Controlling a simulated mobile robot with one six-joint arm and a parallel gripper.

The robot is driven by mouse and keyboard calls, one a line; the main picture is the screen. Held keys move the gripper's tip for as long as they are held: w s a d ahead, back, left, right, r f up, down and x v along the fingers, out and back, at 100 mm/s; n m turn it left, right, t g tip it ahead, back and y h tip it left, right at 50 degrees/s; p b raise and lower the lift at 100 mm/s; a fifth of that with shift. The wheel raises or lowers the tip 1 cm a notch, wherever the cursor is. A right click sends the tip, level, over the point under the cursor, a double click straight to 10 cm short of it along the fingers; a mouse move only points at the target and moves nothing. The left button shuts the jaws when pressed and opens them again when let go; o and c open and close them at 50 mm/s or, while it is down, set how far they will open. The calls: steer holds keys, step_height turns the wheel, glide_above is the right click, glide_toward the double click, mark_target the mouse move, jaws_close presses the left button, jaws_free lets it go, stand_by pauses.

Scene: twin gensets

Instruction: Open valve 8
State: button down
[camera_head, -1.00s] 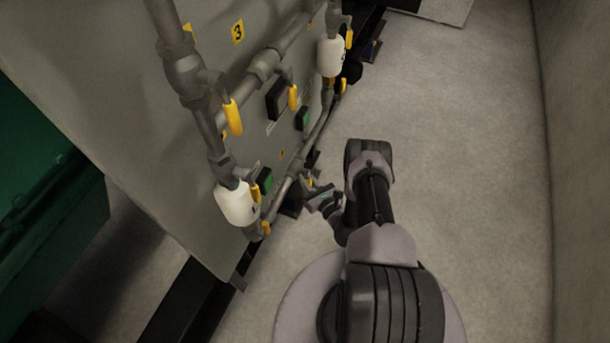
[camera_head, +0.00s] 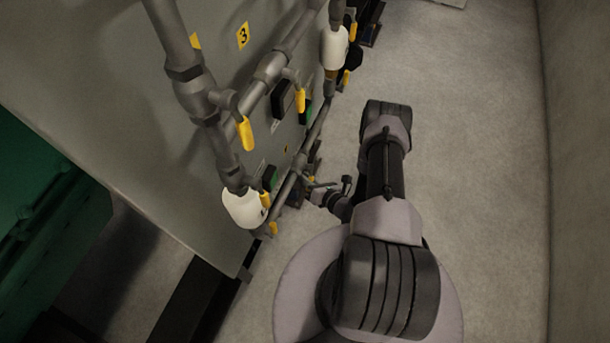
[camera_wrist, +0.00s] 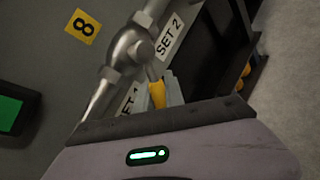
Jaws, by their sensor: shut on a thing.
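In the wrist view, a yellow tag reading 8 (camera_wrist: 83,26) is on the grey panel. Beside it a metal valve body (camera_wrist: 126,52) sits on a slanting pipe. Its yellow handle (camera_wrist: 157,92) points down toward my gripper (camera_wrist: 165,108), whose jaws are shut on it. My gripper's body covers the lower part of that view and hides the handle's lower end. In the head view my gripper (camera_head: 312,185) is low beside the panel's pipes, and its jaws are too small there to make out.
White labels reading SET 2 (camera_wrist: 169,37) lie behind the valve. In the head view, several other yellow handles, a tag reading 3 (camera_head: 243,36) and white canisters (camera_head: 244,208) line the panel. A green machine (camera_head: 45,200) stands at left. The floor (camera_head: 470,150) at right is clear.

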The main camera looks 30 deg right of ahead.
stand_by(0.4)
steer(key=c, duration=1.4)
jaws_free()
